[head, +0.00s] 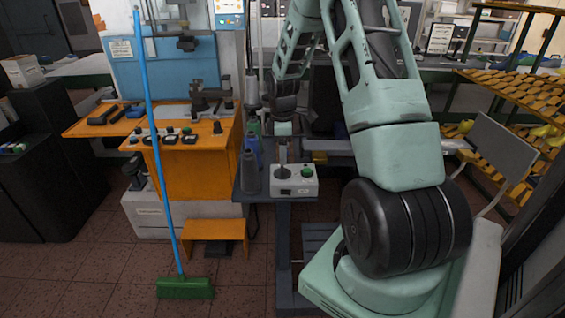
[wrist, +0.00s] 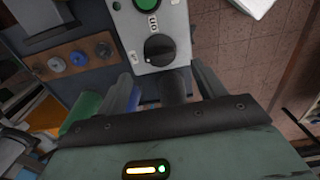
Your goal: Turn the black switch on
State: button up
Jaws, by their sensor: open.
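The black switch (head: 283,172) is a round knob on a light grey control box (head: 300,188), left of a green button (head: 307,171). In the wrist view the black switch (wrist: 159,47) shows clearly at the top middle, with an "ON" label between it and the green button (wrist: 143,4). The setting of the knob is hard to tell. My gripper (head: 283,152) points down over the switch in the head view. Contact cannot be told.
Dark bottles (head: 250,165) stand left of the box on a narrow dark table. An orange workbench (head: 195,170) with tools and buttons is farther left. A blue-handled broom (head: 160,150) leans there. Yellow racks (head: 510,95) stand at right.

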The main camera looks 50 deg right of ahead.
aim_at(282, 167)
notch_tip(282, 167, down, 6)
jog(key=shift+r+p, duration=0.1)
jog(key=shift+p, duration=0.35)
jog(key=shift+c, duration=0.3)
jog(key=c, duration=0.9)
